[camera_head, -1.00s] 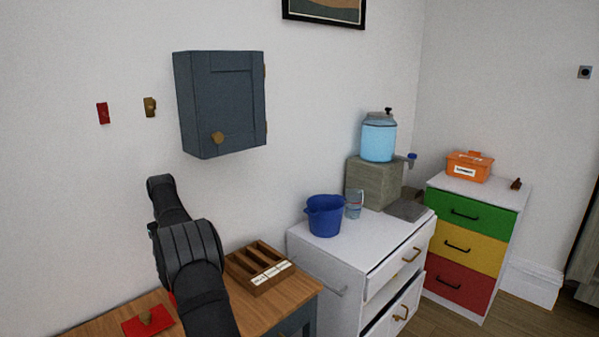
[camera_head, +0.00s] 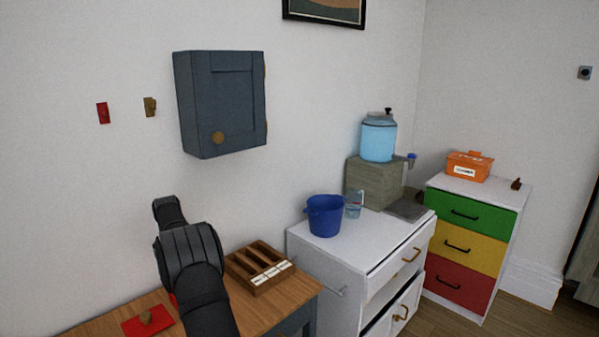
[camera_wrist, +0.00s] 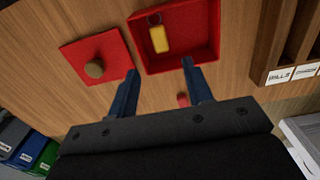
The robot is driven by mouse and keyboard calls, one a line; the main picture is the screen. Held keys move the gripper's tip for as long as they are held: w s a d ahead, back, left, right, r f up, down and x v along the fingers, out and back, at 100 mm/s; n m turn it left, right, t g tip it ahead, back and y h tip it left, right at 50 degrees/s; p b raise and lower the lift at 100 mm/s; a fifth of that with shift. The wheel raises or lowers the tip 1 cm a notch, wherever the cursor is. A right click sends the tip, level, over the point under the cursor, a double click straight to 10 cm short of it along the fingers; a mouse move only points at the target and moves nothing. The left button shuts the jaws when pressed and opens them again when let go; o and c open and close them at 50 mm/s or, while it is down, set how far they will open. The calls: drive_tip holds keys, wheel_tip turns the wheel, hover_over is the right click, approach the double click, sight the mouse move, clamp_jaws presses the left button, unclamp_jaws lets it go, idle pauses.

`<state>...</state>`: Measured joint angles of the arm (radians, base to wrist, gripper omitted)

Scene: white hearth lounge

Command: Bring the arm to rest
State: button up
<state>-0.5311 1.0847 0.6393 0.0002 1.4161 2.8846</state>
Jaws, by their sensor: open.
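My gripper (camera_wrist: 160,80) is open in the wrist view, with its two dark blue fingers apart and nothing between them. It points at the wooden desk top (camera_wrist: 95,100). Beyond the fingertips are a red open box (camera_wrist: 176,65) with a yellow-tagged key (camera_wrist: 158,37) inside, and a red lid (camera_wrist: 85,50) with a round knob lying beside it. In the head view my dark arm rises over the desk (camera_head: 90,325), and my gripper is hidden behind it. The red lid (camera_head: 135,325) also shows there.
A wooden sorter (camera_wrist: 285,45) with labels stands right of the box; it also shows in the head view (camera_head: 262,262). A blue-grey wall cabinet (camera_head: 222,105) hangs above. A white cabinet (camera_head: 340,265) bears a blue bucket (camera_head: 324,216) and a water dispenser (camera_head: 379,140). Binders (camera_wrist: 22,145) show lower left.

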drive_tip(key=d+r, duration=0.6)
drive_tip(key=d, duration=0.6)
drive_tip(key=s+d+f+n, duration=0.1)
drive_tip(key=d+f+n, duration=0.3)
drive_tip(key=d, duration=0.2)
drive_tip(key=s+d+f+n, duration=0.1)
drive_tip(key=d+f+n, duration=0.3)
drive_tip(key=d, duration=0.3)
drive_tip(key=s+d+f+n, duration=0.1)
drive_tip(key=d+f+n, duration=0.3)
drive_tip(key=d+n, duration=0.2)
drive_tip(key=shift+s+d+f, duration=0.15)
drive_tip(key=shift+s+d, duration=0.1)
drive_tip(key=shift+s, duration=0.15)
drive_tip(key=shift+s+d+f+n, duration=0.4)
drive_tip(key=shift+d+f+n, duration=0.05)
drive_tip(key=shift+d+n, duration=0.35)
